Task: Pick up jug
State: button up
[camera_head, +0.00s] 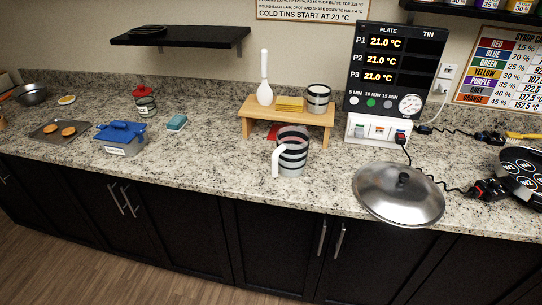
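The jug (292,155) stands upright on the speckled counter (225,165), near its front edge and just in front of the small wooden stand. It has dark and pale horizontal bands and a white handle (276,161) on its left side, facing the front. Its dark open top shows. My gripper is not in this view, and nothing touches the jug from the front.
A wooden stand (246,125) behind the jug bears a white long-necked vessel (264,85), a yellow block (289,104) and a banded cup (318,97). A domed metal lid (375,188) lies to the right. Counter left of the jug is clear.

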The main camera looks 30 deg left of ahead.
aim_at(290, 158)
jog(key=z, duration=1.6)
jog(key=k, duration=0.1)
jog(key=u, duration=3.05)
jog(key=k, duration=0.9)
jog(key=z, duration=0.15)
jog(key=i, duration=0.65)
